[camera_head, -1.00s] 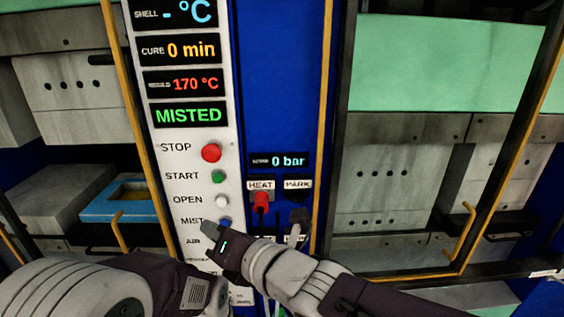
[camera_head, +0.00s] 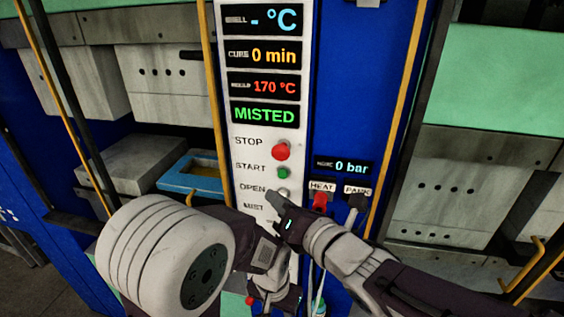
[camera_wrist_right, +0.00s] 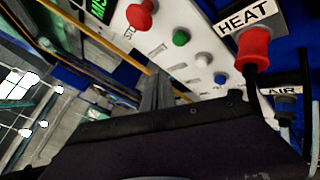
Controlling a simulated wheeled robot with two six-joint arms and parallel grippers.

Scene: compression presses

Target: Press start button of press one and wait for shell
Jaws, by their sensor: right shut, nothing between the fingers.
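The white press panel (camera_head: 239,130) stands in the middle of the head view. Its green START button (camera_head: 283,173) sits below the red STOP button (camera_head: 281,151); START also shows in the right wrist view (camera_wrist_right: 181,38). The displays read shell "- °C", cure 0 min, 170 °C and MISTED (camera_head: 264,115). My right gripper (camera_head: 273,199) is shut and empty, with its tip near the OPEN button, below START. In the wrist view its fingers (camera_wrist_right: 157,92) appear apart from START.
The white OPEN button (camera_wrist_right: 203,59) and blue button (camera_wrist_right: 220,78) lie close to START. The red HEAT connector (camera_head: 320,200) is right of the panel. A blue-framed tray (camera_head: 176,181) is at left. Yellow-edged posts (camera_head: 211,75) flank the panel.

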